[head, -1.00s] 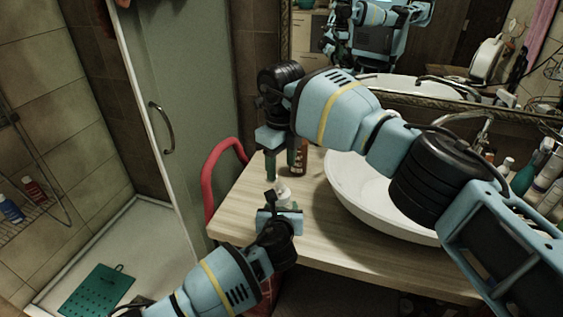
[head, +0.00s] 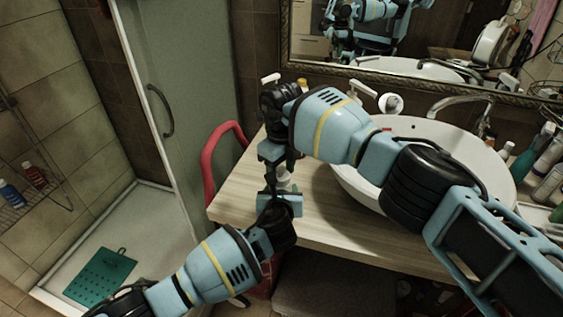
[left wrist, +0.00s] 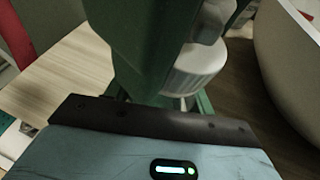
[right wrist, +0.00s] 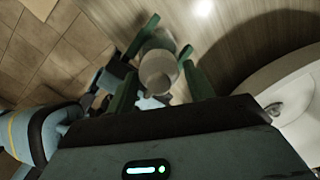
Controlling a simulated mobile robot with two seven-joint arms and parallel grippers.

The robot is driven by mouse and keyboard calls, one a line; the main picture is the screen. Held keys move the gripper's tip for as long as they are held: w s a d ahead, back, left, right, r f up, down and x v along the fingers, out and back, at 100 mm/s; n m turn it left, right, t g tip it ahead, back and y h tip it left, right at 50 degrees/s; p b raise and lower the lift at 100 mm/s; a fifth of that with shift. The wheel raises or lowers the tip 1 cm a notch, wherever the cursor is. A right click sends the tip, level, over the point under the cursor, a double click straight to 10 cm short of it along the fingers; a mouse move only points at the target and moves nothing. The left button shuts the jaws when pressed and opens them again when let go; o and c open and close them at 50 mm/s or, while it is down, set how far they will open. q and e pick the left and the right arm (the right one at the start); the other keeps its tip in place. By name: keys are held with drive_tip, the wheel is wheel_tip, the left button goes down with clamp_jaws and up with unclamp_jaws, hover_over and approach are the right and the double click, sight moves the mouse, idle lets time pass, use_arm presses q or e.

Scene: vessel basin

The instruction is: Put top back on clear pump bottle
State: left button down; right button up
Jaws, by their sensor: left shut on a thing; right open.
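A clear bottle (head: 284,178) stands near the front left of the wooden counter, mostly hidden by my grippers. My left gripper (head: 282,195) is shut on it from the front. A white ribbed top (left wrist: 197,68) shows close up in the left wrist view, at the bottle's upper end; whether it is seated cannot be told. In the right wrist view the pale round top (right wrist: 158,76) lies between my right gripper's green fingers, with the clear body beyond. My right gripper (head: 280,166) is open, pointing down around the top.
The white basin (head: 420,130) is right of the grippers. White pump heads (head: 270,78) (head: 365,88) show at the back. Bottles (head: 540,155) crowd the right side. The counter front (head: 320,215) is bare.

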drive_tip(key=shift+f, duration=0.1)
drive_tip(key=c, duration=0.8)
drive_tip(key=shift+c, duration=0.2)
drive_tip(key=shift+d+m, duration=0.1)
drive_tip(key=shift+m, duration=0.9)
drive_tip(key=o, duration=1.2)
drive_tip(key=shift+c, duration=0.2)
wheel_tip(320, 180, up, 12)
